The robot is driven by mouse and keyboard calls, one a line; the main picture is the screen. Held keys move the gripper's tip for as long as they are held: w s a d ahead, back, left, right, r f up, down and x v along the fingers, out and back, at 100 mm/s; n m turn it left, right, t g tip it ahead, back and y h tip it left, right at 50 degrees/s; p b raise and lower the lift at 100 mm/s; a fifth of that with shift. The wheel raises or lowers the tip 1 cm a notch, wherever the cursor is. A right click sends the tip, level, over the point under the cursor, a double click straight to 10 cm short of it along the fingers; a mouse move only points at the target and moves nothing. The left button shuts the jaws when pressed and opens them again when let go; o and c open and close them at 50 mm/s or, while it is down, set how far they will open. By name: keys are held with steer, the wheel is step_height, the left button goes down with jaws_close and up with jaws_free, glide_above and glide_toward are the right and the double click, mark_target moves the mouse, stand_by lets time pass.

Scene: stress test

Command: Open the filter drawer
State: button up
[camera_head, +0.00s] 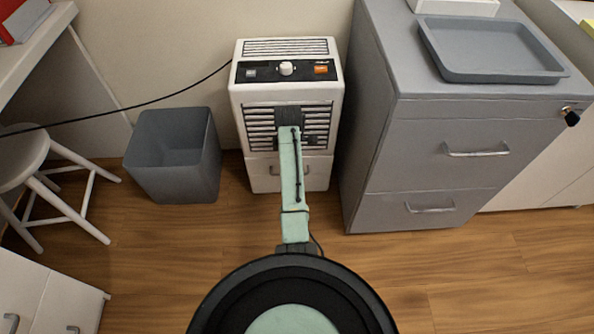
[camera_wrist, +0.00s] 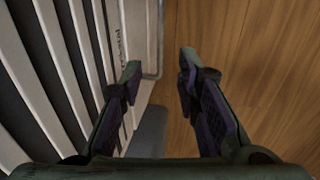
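A white appliance (camera_head: 285,75) with a slatted front grille and a control panel on top stands against the wall. Below its grille is a plain white lower panel (camera_head: 318,175), which looks like the drawer front and appears closed flush. My arm crosses in front and hides the middle of the grille and panel. In the wrist view my gripper (camera_wrist: 160,66) is open and empty, its two fingers apart. The grille (camera_wrist: 60,70) lies left of the fingers. A white panel (camera_wrist: 125,40) with small dark lettering lies near the left finger; contact cannot be told.
A grey bin (camera_head: 172,165) stands left of the appliance, and a grey filing cabinet (camera_head: 400,150) stands close on its right with a tray (camera_head: 490,50) on top. A white stool (camera_head: 40,170) is at far left. A black cord (camera_head: 150,102) runs leftward. Wooden floor (camera_head: 180,240) in front is clear.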

steer(key=f, duration=0.3)
steer(key=w+f+b, duration=0.1)
steer(key=f, duration=0.3)
steer(key=w+f, duration=0.1)
steer(key=f, duration=0.2)
steer(key=shift+f+b, duration=0.3)
jaws_close()
stand_by(0.5)
